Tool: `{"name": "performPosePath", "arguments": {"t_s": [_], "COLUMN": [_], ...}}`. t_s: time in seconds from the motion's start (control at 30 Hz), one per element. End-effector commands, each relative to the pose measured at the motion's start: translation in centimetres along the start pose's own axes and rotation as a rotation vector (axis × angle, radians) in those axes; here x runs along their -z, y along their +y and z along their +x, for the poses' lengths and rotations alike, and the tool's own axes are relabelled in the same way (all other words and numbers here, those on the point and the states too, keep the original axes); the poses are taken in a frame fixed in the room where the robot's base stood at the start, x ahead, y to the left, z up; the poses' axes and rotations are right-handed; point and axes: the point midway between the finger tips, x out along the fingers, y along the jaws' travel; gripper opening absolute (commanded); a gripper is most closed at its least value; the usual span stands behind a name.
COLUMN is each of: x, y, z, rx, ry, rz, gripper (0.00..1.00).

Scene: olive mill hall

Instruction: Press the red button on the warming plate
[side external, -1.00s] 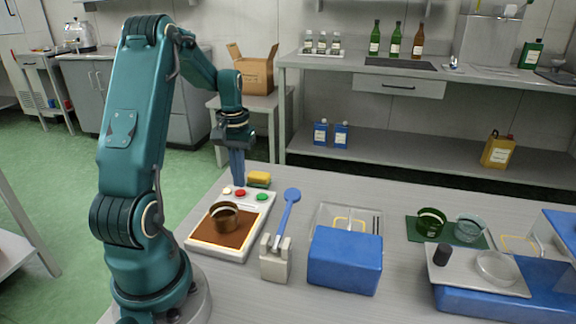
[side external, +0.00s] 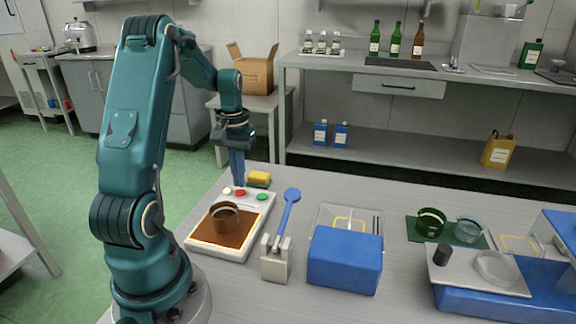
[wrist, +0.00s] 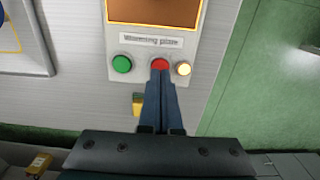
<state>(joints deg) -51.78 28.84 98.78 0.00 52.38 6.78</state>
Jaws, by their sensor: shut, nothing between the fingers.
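The warming plate (side external: 196,240) is a white panel with a brown heating surface, lying on the table in front of my arm. Its red button (side external: 240,192) sits between a pale, lit button and a green one. In the wrist view the red button (wrist: 160,63) is partly covered by my fingertips. My gripper (side external: 238,185) is shut and empty, pointing down at the red button. In the wrist view my gripper (wrist: 160,75) overlaps the button's near edge. I cannot tell whether the tips touch it.
A yellow sponge (side external: 259,178) lies just behind the buttons. Further right are a green glass (side external: 431,221) and a raised tray. The table's middle back is clear.

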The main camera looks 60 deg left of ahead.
Motion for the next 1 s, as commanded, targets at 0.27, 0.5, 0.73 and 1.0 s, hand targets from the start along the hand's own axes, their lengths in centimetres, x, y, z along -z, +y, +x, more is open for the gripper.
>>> {"name": "performPosePath", "arguments": {"t_s": [0.27,0.5,0.73,1.0], "x": [0.0,0.0,0.0,0.0], "y": [0.0,0.0,0.0,0.0], "z": [0.2,0.8,1.3,1.8], "rx": [0.0,0.0,0.0,0.0], "ry": [0.0,-0.001,-0.002,0.0], "rz": [0.0,0.0,0.0,0.0], "gripper": [0.0,0.0,0.0,0.0]}}
